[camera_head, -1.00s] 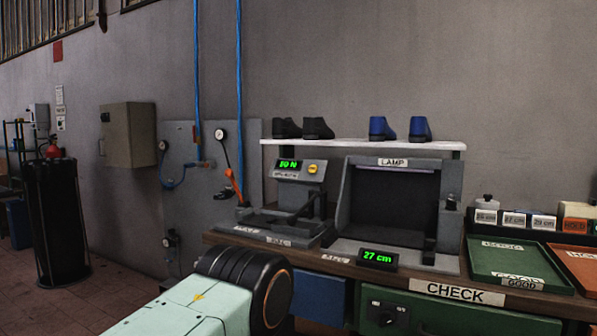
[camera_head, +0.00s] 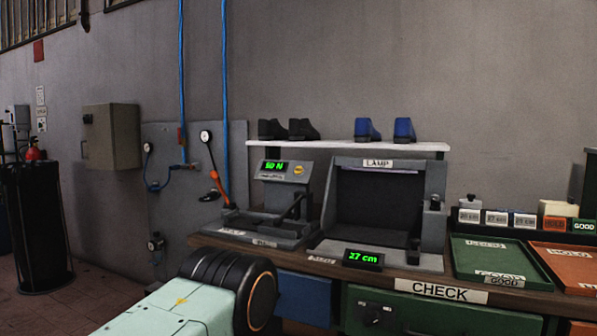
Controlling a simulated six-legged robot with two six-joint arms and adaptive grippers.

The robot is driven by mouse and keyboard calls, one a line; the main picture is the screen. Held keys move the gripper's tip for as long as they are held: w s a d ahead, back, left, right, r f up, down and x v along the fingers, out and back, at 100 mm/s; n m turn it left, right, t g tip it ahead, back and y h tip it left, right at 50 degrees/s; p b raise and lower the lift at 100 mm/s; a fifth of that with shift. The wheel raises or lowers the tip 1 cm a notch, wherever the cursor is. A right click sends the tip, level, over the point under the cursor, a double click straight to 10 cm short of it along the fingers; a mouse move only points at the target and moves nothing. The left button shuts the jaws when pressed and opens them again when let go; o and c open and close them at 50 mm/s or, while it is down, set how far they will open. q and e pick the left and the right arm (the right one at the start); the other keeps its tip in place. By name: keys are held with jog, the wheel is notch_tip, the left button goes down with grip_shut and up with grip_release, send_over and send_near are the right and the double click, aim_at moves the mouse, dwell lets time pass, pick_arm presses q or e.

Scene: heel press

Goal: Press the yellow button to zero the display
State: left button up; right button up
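The yellow button (camera_head: 299,170) is on the sloped grey head of the press machine (camera_head: 270,200), right of a green lit display (camera_head: 275,166) that seems to read 50 N. The press stands at the left end of the workbench. A pale green and black arm link of mine fills the lower left foreground, below and in front of the press. Neither of my grippers is in view.
A second display (camera_head: 363,259) reads 27 cm in front of the dark lamp box (camera_head: 376,205). A white shelf (camera_head: 345,144) holds black and blue shoes. Green (camera_head: 498,287) and orange (camera_head: 566,285) trays stand at the right. A black cylindrical stand (camera_head: 35,225) is at the far left.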

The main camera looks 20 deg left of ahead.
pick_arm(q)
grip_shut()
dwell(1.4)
